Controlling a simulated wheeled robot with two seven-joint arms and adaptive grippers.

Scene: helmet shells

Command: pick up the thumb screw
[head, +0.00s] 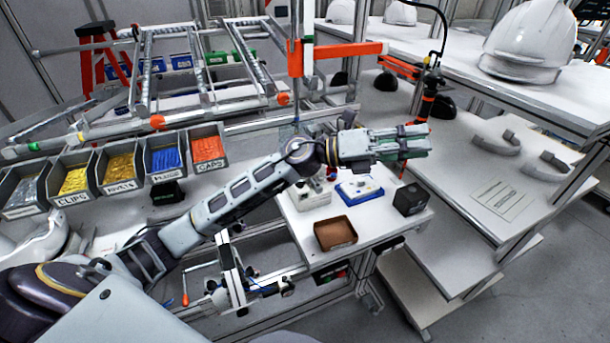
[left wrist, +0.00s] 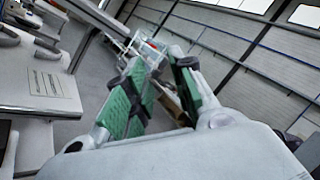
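I cannot make out a thumb screw in either view; small parts on the side table are too small to tell. My left gripper (head: 425,141) is stretched out to the right above the small white side table (head: 290,215) in the head view. In the left wrist view the left gripper (left wrist: 165,65) shows two green-padded fingers spread apart with nothing between them. It points out toward the floor and the far wall. My right gripper is in neither view.
The side table carries a brown tray (head: 335,246), a blue tray (head: 346,198) and a black box (head: 410,199). A white helmet (head: 525,45) sits on the upper right shelf. A hanging tool (head: 428,100) is close behind the gripper.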

